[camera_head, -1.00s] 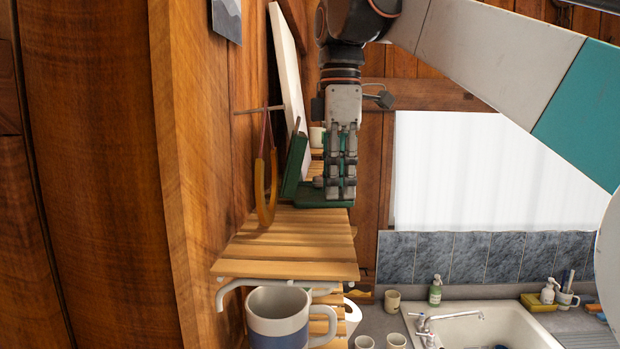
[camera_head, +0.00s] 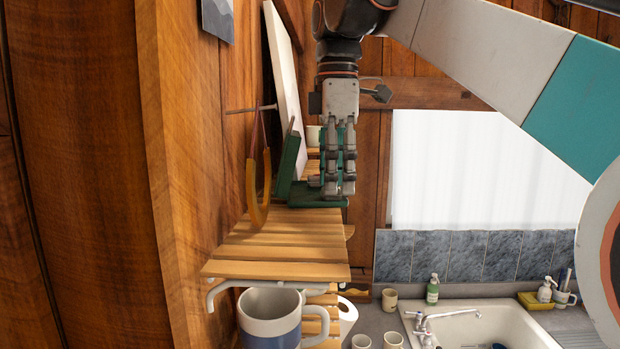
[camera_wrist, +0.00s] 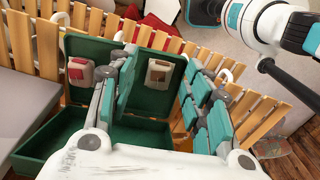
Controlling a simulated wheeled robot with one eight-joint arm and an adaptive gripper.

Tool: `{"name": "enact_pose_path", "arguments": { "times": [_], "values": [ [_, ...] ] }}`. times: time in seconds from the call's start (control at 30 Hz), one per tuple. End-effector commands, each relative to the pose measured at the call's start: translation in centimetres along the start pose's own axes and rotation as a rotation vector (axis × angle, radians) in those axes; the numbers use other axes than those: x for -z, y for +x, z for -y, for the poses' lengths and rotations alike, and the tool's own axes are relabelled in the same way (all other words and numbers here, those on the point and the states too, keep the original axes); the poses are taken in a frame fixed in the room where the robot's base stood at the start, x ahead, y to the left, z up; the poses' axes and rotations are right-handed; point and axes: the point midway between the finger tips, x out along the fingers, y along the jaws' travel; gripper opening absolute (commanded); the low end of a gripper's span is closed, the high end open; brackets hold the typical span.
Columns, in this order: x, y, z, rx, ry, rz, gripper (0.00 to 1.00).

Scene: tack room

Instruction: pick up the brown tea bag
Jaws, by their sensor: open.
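An open green box (camera_head: 316,202) stands on the slatted wooden shelf, its lid raised on the wall side. The wrist view shows the box's inside (camera_wrist: 150,132). A small packet with a pale upper part and a brownish lower part, apparently the brown tea bag (camera_wrist: 160,72), shows against the green inner face between my fingers. A similar red-and-grey packet (camera_wrist: 78,70) lies to its left, with more small pieces partly hidden by the left finger. My gripper (camera_head: 340,190) points down at the box, open and empty, its fingers (camera_wrist: 163,62) apart on either side of the brownish packet.
A large mug (camera_head: 270,318) is below the slatted shelf (camera_head: 285,252). A sink (camera_head: 480,328) is at lower right.

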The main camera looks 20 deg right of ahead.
Motion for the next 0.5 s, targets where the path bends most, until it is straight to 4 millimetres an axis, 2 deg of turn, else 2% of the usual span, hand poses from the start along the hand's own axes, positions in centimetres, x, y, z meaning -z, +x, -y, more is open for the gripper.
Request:
{"name": "enact_pose_path", "arguments": {
  "times": [0.3, 0.5],
  "values": [
    [0.0, -4.4, -0.1, 0.000, 0.000, 0.000, 0.45],
    [0.0, -6.1, -0.1, 0.000, 0.000, 0.000, 0.45]
  ]
}}
